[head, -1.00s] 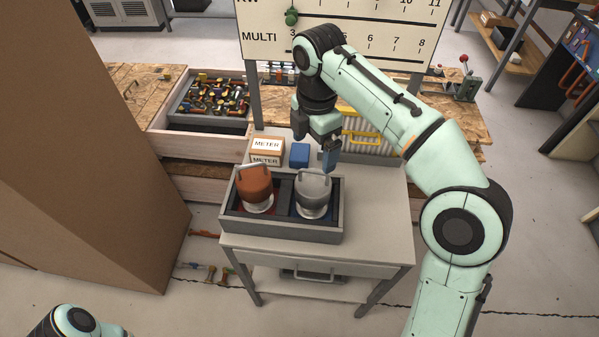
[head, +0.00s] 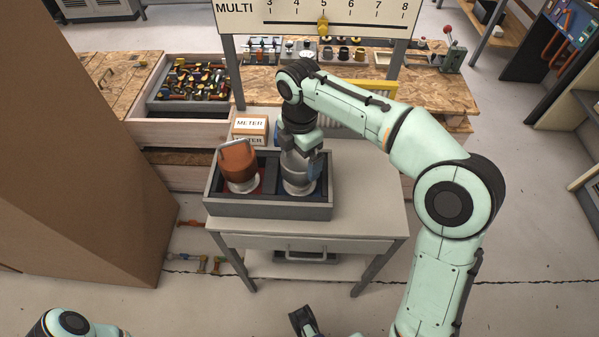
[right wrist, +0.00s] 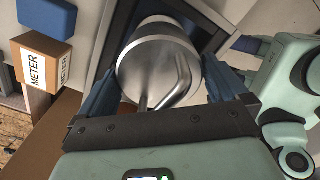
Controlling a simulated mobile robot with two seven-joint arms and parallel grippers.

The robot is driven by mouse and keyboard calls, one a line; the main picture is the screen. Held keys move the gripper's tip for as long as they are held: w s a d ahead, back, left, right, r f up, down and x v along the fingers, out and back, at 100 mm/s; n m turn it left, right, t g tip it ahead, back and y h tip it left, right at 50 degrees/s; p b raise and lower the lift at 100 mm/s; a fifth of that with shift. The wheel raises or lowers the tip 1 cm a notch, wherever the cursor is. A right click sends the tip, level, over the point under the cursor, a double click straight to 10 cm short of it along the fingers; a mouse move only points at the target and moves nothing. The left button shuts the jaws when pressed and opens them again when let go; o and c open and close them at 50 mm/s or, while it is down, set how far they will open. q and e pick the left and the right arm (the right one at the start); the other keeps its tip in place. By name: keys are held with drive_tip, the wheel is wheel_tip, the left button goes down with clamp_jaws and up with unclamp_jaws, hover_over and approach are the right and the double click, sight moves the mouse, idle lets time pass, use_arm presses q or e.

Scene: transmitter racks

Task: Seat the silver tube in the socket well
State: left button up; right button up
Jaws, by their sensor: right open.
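The silver tube (head: 298,180) stands in the right, blue-lined compartment of a grey tray, its metal top and bent handle filling the right wrist view (right wrist: 160,72). My right gripper (head: 304,166) is open and lowered around the tube's upper part. In the right wrist view its blue fingers (right wrist: 160,88) are on either side of the tube; I cannot tell whether they touch it. A dark part at the bottom of the head view seems to be my left gripper (head: 303,320), mostly cut off. I cannot pick out the socket well.
An orange tube (head: 239,162) stands in the left, red-lined compartment of the tray (head: 270,208), on a grey table (head: 365,212). A large brown box (head: 85,150) blocks the left. The table's right side is clear.

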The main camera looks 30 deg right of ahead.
drive_tip(key=shift+f, duration=0.25)
drive_tip(key=c, duration=1.3)
drive_tip(key=shift+w+r, duration=0.1)
drive_tip(key=shift+r, duration=0.05)
drive_tip(key=c, duration=0.4)
drive_tip(key=shift+o, duration=0.2)
drive_tip(key=shift+r, duration=0.1)
